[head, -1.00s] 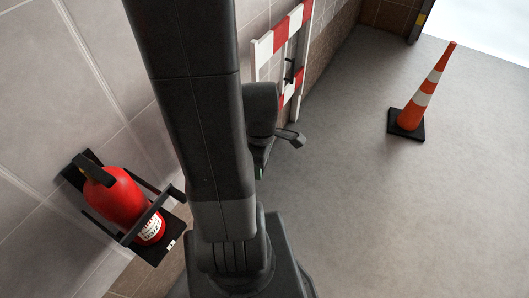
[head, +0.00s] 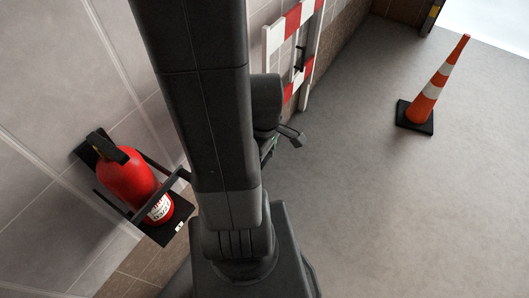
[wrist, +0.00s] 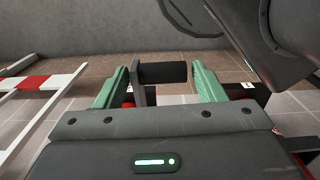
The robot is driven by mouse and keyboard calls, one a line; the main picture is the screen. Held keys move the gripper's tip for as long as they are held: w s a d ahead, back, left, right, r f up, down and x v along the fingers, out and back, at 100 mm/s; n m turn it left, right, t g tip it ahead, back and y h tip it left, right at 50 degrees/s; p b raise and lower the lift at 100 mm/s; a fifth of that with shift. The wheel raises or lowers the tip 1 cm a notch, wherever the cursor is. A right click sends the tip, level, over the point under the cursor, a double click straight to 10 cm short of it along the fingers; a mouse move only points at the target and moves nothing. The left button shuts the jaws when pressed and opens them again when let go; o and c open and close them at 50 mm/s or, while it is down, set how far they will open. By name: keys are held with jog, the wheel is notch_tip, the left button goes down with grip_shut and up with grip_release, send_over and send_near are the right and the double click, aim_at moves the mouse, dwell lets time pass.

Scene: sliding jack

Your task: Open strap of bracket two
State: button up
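A red fire extinguisher (head: 128,180) stands in a black wall bracket (head: 157,230) at the left of the head view. A dark strap bar (head: 153,203) crosses in front of it, with a short end piece at its right. My gripper is mostly hidden behind my arm in the head view. In the wrist view, my gripper (wrist: 157,90) has its two green fingers wide apart. A black cylindrical grip (wrist: 162,72) on a grey plate (wrist: 139,90) lies across the space between them. I cannot tell whether the fingers touch it. Red patches show just below.
A red and white barrier (head: 292,40) leans near the wall beyond my arm; it also shows at the left of the wrist view (wrist: 38,83). An orange cone (head: 432,90) stands on the right. The grey floor between them is clear.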

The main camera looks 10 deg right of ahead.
jog(key=shift+r, duration=0.1)
notch_tip(320, 180, up, 14)
jog(key=p, duration=0.2)
jog(key=shift+f, duration=0.2)
dwell(0.4)
jog(key=shift+f, duration=0.1)
notch_tip(320, 180, down, 14)
jog(key=shift+r+b, duration=0.2)
jog(key=shift+b, duration=0.8)
jog(key=shift+r, duration=0.15)
